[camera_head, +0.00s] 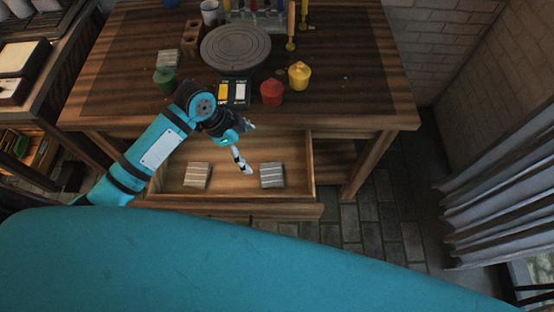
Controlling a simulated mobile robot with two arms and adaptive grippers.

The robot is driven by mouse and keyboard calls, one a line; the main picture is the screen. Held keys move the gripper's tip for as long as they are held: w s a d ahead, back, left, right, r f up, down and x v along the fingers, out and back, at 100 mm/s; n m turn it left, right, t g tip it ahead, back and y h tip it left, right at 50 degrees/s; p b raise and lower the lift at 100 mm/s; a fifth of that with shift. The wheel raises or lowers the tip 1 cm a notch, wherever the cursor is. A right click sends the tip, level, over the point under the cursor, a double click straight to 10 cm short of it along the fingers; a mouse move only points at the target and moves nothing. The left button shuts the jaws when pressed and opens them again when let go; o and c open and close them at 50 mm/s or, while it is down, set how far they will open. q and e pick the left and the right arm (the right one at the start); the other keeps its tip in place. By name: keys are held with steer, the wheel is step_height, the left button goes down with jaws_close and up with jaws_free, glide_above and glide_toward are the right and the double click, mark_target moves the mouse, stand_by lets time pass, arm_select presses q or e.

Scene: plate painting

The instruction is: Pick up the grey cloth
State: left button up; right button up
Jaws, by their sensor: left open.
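Two small folded striped cloths lie in an open drawer (225,196) under the table. The right one looks grey (272,175); the left one looks more beige (197,176). Another folded greyish cloth (168,58) lies on the table top at the left. My left gripper (247,148) is open and empty, above the drawer's back part, behind and a little left of the grey cloth and apart from it. My right gripper is not in view.
The wooden table (340,90) bears a round grey turntable (235,47), a green pot (165,81), a red pot (271,93), a yellow pot (299,75) and a small paint box (233,94). The drawer floor between the two cloths is clear.

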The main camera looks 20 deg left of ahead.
arm_select(q)
glide_toward(271, 174)
steer(key=shift+w+d+f, duration=0.15)
steer(key=shift+d+f, duration=0.7)
steer(key=shift+f, duration=0.1)
steer(key=shift+d+f, duration=0.15)
steer(key=shift+f, duration=0.35)
steer(key=shift+w+f, duration=0.1)
steer(key=shift+f, duration=0.2)
steer(key=x, duration=0.3)
steer(key=shift+w+f, duration=0.15)
steer(key=shift+f, duration=0.7)
steer(key=c, duration=1.1)
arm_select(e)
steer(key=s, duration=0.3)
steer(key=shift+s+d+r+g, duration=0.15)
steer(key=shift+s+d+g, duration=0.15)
